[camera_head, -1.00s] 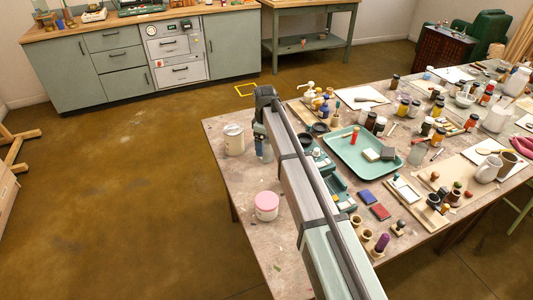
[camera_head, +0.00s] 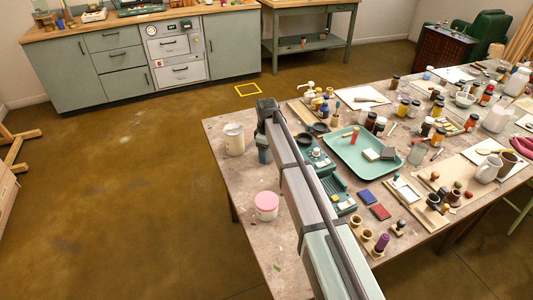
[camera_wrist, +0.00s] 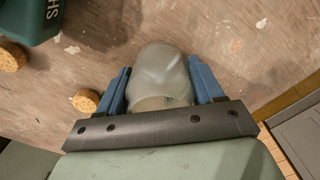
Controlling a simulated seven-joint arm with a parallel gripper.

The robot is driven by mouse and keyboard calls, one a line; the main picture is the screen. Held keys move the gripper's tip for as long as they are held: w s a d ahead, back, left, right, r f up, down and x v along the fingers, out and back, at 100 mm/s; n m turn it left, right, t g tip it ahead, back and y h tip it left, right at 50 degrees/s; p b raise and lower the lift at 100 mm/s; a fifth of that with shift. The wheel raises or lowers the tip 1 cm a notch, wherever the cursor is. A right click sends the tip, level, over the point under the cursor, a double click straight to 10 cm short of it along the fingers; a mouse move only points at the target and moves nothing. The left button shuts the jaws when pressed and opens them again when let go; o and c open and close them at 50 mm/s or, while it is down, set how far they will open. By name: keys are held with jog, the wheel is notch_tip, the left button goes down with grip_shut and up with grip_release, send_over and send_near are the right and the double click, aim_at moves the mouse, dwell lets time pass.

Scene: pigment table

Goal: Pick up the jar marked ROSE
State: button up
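No label reading ROSE can be made out in either view. In the wrist view a cloudy glass jar (camera_wrist: 160,70) sits between the two blue fingers of my gripper (camera_wrist: 160,88). The fingers lie close along its sides, and I cannot tell whether they press on it. No marking shows on its visible side. In the head view my gripper (camera_head: 264,150) is low over the left end of the table, mostly hidden by my arm. A jar with a pink lid (camera_head: 266,201) stands apart, nearer the front.
A green tray (camera_head: 350,165) and many bottles crowd the table to the right. In the wrist view two corks (camera_wrist: 84,101) and a dark green lettered object (camera_wrist: 30,18) lie at left.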

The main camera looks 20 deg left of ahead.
jog(key=c, duration=0.6)
jog(key=shift+c, duration=0.2)
